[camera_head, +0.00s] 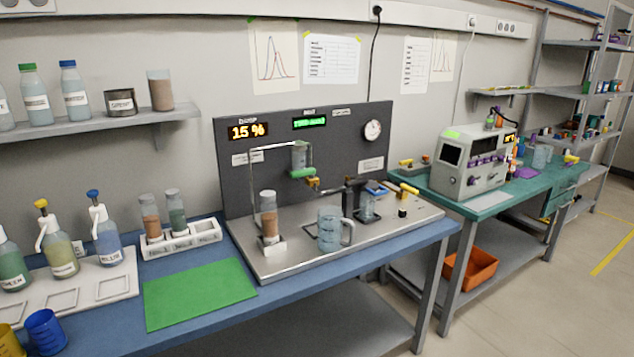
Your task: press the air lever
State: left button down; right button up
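The classifier station has a dark upright panel (345,140) on a metal base plate (290,262). The panel carries an orange "15 %" display (248,131), a green-lit display (309,122) and a round gauge (373,129). A yellow-ended handle (408,188) sits at the right of the base, beside a small black-and-yellow part (402,211). A small orange valve handle (313,182) is below the clear column (299,155). I cannot tell for sure which one is the air lever; the labels are too small to read. Neither gripper is in view.
A clear jug (329,230), a brown-filled tube (269,216) and a black clamp-like part (351,196) stand on the base plate. A green mat (198,292) lies at front left. A white rack (181,240) with vials and several pump bottles stand left.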

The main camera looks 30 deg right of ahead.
aim_at(403, 188)
jog(key=l+z, duration=0.1)
jog(key=l, duration=0.65)
jog(key=i+l+z, duration=0.15)
jog(key=l, duration=0.55)
jog(key=i+l+z, duration=0.1)
jog(key=l, duration=0.6)
jog(key=i+l+z, duration=0.1)
jog(key=l, duration=0.6)
jog(key=i+l+z, duration=0.1)
jog(key=i+l, duration=0.15)
jog(key=l, duration=0.45)
jog(key=i+l+z, duration=0.15)
jog(key=l, duration=0.5)
jog(key=i+l+z, duration=0.1)
jog(key=i+l, duration=0.15)
jog(key=l, duration=0.4)
jog(key=i+l+z, duration=0.1)
jog(key=i+l, duration=0.15)
jog(key=l, duration=0.4)
